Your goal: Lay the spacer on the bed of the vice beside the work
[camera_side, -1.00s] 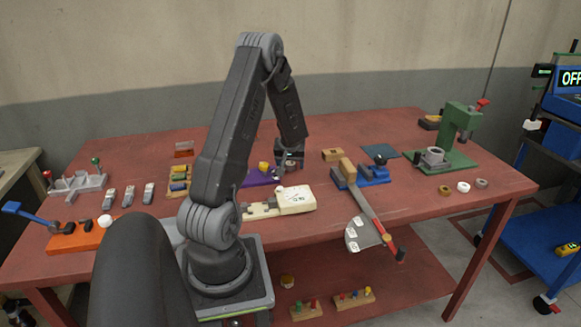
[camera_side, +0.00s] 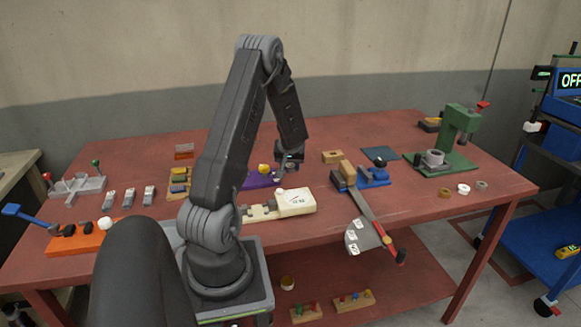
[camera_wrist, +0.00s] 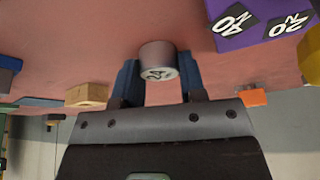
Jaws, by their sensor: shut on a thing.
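My gripper (camera_wrist: 158,76) is shut on a short grey cylinder (camera_wrist: 157,55) with a dark number on its end face, which I take to be the spacer. The cylinder sits between the two blue fingertips. In the side view my gripper (camera_side: 289,158) is above the middle of the bench, left of the vice, and I cannot make out the cylinder clearly there. The blue vice (camera_side: 374,178) stands on the bench to the right of my gripper. A tan wooden piece (camera_side: 347,171), perhaps the work, is at its left part. The vice bed is partly hidden.
A wooden block (camera_side: 332,156) lies between my gripper and the vice. A long-handled lever (camera_side: 372,215) with a white scale reaches over the bench's front edge. A cream device (camera_side: 295,203) lies in front.

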